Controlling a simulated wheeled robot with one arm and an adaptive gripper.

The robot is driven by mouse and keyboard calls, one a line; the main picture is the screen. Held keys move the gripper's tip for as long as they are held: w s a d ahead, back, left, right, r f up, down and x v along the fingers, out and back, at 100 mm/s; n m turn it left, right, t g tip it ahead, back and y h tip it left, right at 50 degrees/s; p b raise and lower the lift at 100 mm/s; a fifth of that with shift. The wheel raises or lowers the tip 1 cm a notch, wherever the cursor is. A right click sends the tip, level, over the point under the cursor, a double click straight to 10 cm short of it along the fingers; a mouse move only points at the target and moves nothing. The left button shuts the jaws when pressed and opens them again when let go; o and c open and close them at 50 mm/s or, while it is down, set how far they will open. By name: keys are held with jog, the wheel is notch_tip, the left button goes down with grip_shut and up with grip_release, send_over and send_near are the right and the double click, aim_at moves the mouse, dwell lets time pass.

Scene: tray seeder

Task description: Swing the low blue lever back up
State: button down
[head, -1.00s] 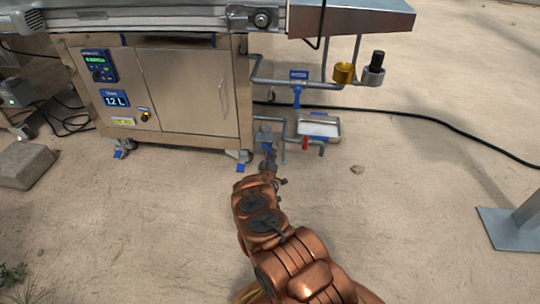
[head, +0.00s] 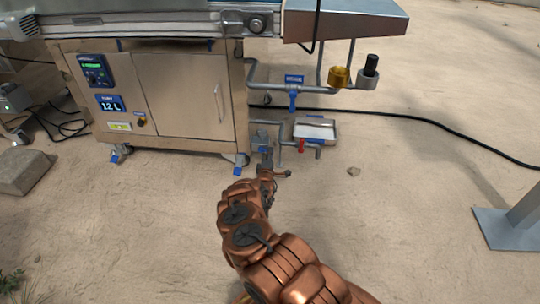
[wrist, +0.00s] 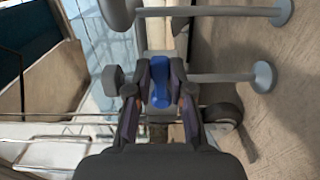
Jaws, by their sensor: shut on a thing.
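The low blue lever (wrist: 159,72) is between my gripper's fingers in the wrist view, and its blue handle runs along the gap between them. My gripper (wrist: 160,95) is shut on it, with a dark finger on each side. In the head view my gripper (head: 265,161) is at the low pipework just right of the steel cabinet's front corner. There the lever is small and mostly hidden by my gripper, so its exact tilt cannot be told.
The steel cabinet (head: 185,95) stands close on the left. A higher blue-handled valve (head: 293,98), a red lever (head: 301,146) and a small metal tray (head: 315,129) are to the right. Grey pipes (wrist: 235,78) run close beside my gripper. Open ground lies right.

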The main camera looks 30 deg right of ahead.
jog(key=shift+d, duration=0.1)
dwell(0.3)
jog(key=c, duration=1)
grip_release()
jog(key=shift+v, duration=6.05)
